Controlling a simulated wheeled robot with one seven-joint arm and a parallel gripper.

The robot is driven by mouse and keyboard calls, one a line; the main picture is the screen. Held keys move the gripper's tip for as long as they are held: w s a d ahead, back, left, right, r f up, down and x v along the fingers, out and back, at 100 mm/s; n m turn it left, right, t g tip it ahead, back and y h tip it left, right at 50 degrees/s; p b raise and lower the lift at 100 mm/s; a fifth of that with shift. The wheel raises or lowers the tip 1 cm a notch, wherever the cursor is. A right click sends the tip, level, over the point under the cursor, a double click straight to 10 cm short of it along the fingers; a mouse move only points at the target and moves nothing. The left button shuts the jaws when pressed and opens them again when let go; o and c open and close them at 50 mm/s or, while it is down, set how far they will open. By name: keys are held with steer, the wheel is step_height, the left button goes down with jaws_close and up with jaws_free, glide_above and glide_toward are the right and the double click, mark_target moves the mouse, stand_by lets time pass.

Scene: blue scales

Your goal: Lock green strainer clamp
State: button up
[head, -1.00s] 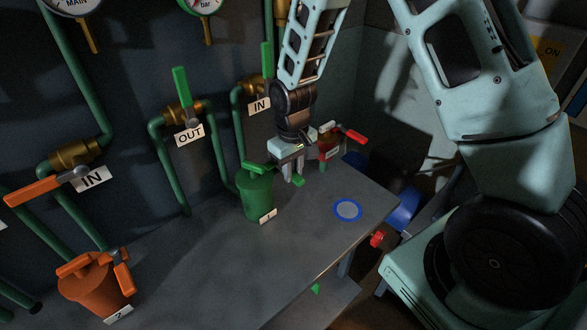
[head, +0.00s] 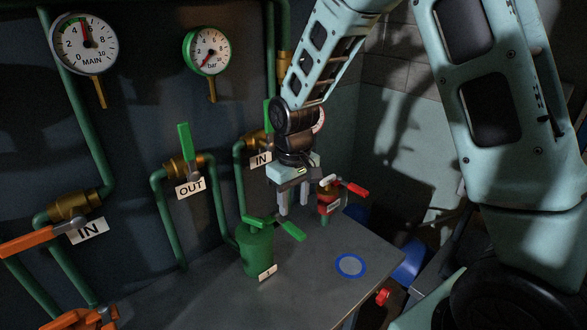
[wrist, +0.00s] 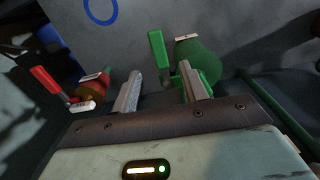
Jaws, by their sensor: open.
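The green strainer (head: 258,255) stands upright on the grey bench, with a number tag at its base. Its green clamp lever (head: 291,230) sticks out from the top to the right and slants slightly down. My gripper (head: 293,205) is open and empty, pointing down above and just behind the lever, apart from it in the head view. In the wrist view, the strainer (wrist: 207,62) lies beyond the right finger. The lever (wrist: 158,48) shows beyond the gap between the fingertips (wrist: 161,72). The right finger hides part of the clamp.
A red-handled valve (head: 329,192) is right of my gripper. Green pipes with an OUT-labelled valve (head: 183,168) run along the wall at left. An orange strainer (head: 85,318) is at the lower left. A blue ring (head: 351,265) marks clear bench on the right.

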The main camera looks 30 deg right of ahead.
step_height(320, 180, up, 10)
steer(key=shift+b, duration=0.45)
steer(key=s+a+f+n, duration=0.1)
steer(key=s+a, duration=0.3)
steer(key=s, duration=0.4)
steer(key=s+a+f+n, duration=0.1)
steer(key=s+a+n, duration=0.2)
steer(key=s+a, duration=0.2)
steer(key=s+a+f+n, duration=0.1)
steer(key=s+a, duration=0.4)
steer(key=s, duration=0.6)
steer(key=shift+s+a+f+n+y, duration=0.2)
steer(key=shift+s+n+y, duration=0.1)
steer(key=shift+n, duration=0.1)
